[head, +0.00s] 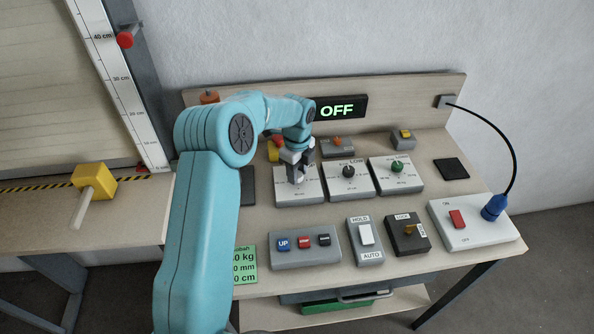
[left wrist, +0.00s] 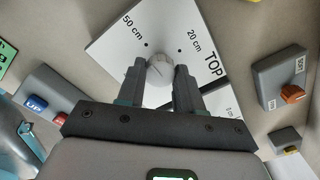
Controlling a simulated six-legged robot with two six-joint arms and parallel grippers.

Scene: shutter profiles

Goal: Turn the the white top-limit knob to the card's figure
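The white top-limit knob (left wrist: 160,70) sits on a white plate (left wrist: 112,42) marked TOP, with 20 cm and 50 cm marks, in the left wrist view. My left gripper (left wrist: 160,76) has a finger on either side of the knob; whether they press on it I cannot tell. In the head view my left gripper (head: 294,168) is over the leftmost dial plate (head: 298,196) and hides the knob. The green card (head: 245,266) lies at the front left of the bench; my left arm covers part of its figures. My right gripper is not in view.
Two more dials, with a black knob (head: 348,171) and a green knob (head: 397,167), stand to the right. In front are a button box (head: 305,246), a HOLD/AUTO switch (head: 366,236) and a key switch (head: 408,235). A display (head: 337,111) reads OFF.

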